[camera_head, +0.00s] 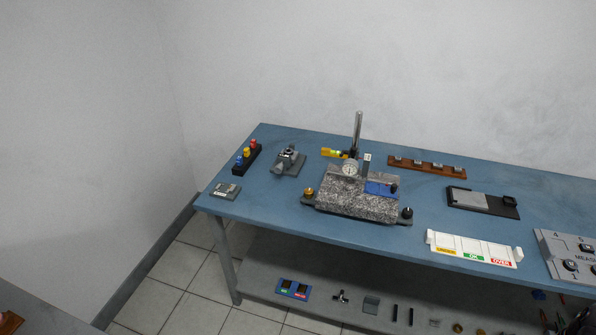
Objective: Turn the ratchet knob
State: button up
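I cannot tell for certain which part is the ratchet knob. A small grey metal device (287,158) with a rounded part at its front left sits on a grey base on the blue table (300,225), left of centre; its details are too small to make out. A speckled granite block (345,201) stands to its right, with a round dial gauge (349,170) and a tall steel post (357,130). A brass knob (308,192) is at the block's left and a black knob (406,212) at its right. My gripper is not in view.
A dark rack with coloured knobs (238,163) and a small grey plate (225,191) are at the left end. A wooden strip (427,167), a black tray (506,210), a labelled white sorter (473,246) and a grey panel (560,245) are right. A lower shelf (262,270) holds small parts.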

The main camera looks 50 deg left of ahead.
aim_at(278, 169)
jog(key=z, duration=0.25)
jog(key=k, duration=1.15)
jog(key=u, duration=1.4)
jog(key=i, duration=0.95)
jog(key=z, duration=0.1)
